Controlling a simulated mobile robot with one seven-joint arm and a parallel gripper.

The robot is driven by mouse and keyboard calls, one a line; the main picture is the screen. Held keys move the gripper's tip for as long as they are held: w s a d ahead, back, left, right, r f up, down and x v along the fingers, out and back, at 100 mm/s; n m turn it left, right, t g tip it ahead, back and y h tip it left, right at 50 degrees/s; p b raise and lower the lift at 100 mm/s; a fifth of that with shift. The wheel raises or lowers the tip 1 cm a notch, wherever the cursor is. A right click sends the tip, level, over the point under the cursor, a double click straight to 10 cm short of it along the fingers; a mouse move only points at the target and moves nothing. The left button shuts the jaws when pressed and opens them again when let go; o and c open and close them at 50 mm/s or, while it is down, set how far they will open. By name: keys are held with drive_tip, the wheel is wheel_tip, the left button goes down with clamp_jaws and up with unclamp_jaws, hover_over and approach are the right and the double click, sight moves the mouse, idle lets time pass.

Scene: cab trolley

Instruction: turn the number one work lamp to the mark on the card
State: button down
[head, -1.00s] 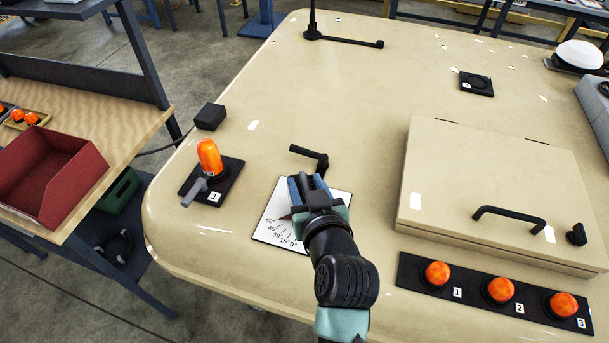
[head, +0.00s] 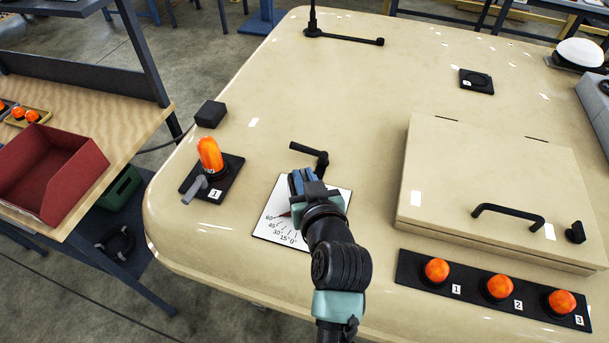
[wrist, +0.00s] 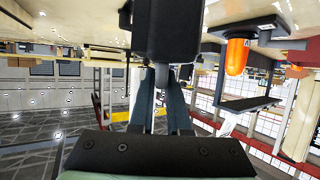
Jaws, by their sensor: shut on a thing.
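My gripper (head: 306,184), with blue fingers, is over the upper part of the white angle card (head: 263,230) and shut on a dark part. The card shows 60, 45, 30, 15, 0 and a small dark red mark partly beside my gripper. An orange lamp (head: 210,153) stands on a black plate labelled 1, left of the card, with a grey lever at its foot.
A black box (head: 210,114) stands behind the lamp. A hatch lid with a black handle (head: 508,212) is at right, with a strip of orange domes numbered 1, 2, 3 (head: 498,287) before it. A red bin (head: 50,175) is on the left bench.

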drive_tip(key=shift+f+n+y+b, duration=0.1)
drive_tip(key=shift+n+y+b, duration=0.25)
drive_tip(key=shift+b, duration=0.25)
drive_tip(key=n+y+b, duration=0.1)
drive_tip(key=y+b, duration=0.1)
drive_tip(key=shift+f+n+g+b, duration=0.1)
drive_tip(key=shift+n+g+b, duration=0.15)
drive_tip(key=shift+g+b, duration=0.1)
drive_tip(key=n+g+y+b, duration=0.1)
drive_tip(key=b, duration=0.1)
drive_tip(key=n+g+y+b, duration=0.1)
drive_tip(key=n+y, duration=0.1)
drive_tip(key=shift+r+n+y+b, duration=0.2)
drive_tip(key=shift+n+y+b, duration=0.1)
drive_tip(key=shift+b, duration=0.1)
drive_tip(key=c, duration=0.9)
unclamp_jaws()
drive_tip(key=v, duration=0.6)
drive_tip(key=b+v, duration=0.1)
drive_tip(key=v, duration=0.6)
drive_tip(key=shift+w+r, duration=0.15)
drive_tip(key=shift+r, duration=0.05)
